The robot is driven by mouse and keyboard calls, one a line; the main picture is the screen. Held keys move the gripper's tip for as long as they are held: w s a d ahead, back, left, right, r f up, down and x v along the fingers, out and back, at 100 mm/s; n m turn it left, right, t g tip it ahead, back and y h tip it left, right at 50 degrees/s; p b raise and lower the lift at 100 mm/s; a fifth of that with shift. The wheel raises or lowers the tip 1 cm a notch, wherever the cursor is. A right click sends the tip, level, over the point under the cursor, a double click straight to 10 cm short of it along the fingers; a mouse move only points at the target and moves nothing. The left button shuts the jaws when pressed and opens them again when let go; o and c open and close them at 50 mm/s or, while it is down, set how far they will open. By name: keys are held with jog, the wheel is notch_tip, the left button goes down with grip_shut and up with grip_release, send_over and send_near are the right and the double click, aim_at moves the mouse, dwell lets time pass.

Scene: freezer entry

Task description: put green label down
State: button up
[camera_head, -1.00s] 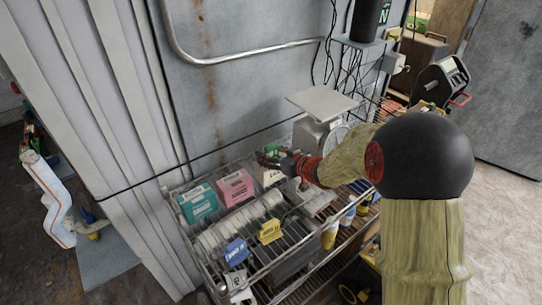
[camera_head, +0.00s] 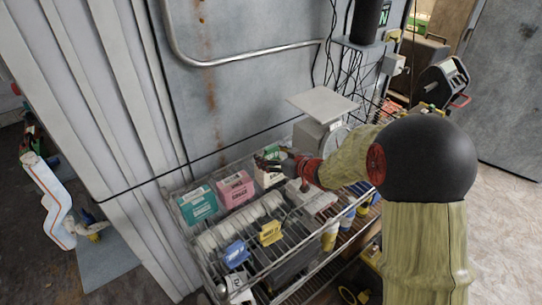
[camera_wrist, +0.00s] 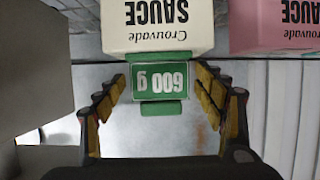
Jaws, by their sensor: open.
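The green label (camera_wrist: 160,82), marked 600 g, shows upside down in the wrist view, between my fingers with gaps on both sides. It is beside the edge of a cream Crouvade sauce box (camera_wrist: 157,28); I cannot tell whether they touch. In the head view a small green patch (camera_head: 273,152) shows at my gripper, by the cream box (camera_head: 266,180). My gripper (camera_head: 263,163) is open over the back of the wire rack (camera_head: 225,281). It also shows open in the wrist view (camera_wrist: 163,92).
A pink box (camera_head: 235,188) and a teal box (camera_head: 198,205) stand left of the cream box. A scale (camera_head: 322,104) stands close behind my wrist. Blue (camera_head: 236,252) and yellow (camera_head: 271,232) tags are at the rack's front. The wall is close behind.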

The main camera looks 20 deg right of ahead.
jog(key=s+d+r+m+g+h+p, duration=0.15)
jog(key=s+d+r+h, duration=0.3)
jog(key=s+r, duration=0.45)
jog(key=s+d+r+m+g+h+p, duration=0.1)
jog(key=s+d+r+m+h+p, duration=0.15)
jog(key=s+d+r, duration=0.55)
jog(key=s+a+g, duration=0.1)
jog(key=s+a, duration=0.3)
jog(key=s, duration=0.3)
jog(key=s+a+f+g+y, duration=0.1)
jog(key=s+a, duration=0.3)
jog(key=s, duration=0.4)
jog(key=s+a+g, duration=0.2)
jog(key=s+a, duration=0.2)
jog(key=s, duration=0.4)
jog(key=shift+s+a+f+m+y+b, duration=0.15)
jog(key=shift+a+f+m+y+b, duration=0.2)
jog(key=shift+b, duration=0.1)
jog(key=shift+g, duration=0.25)
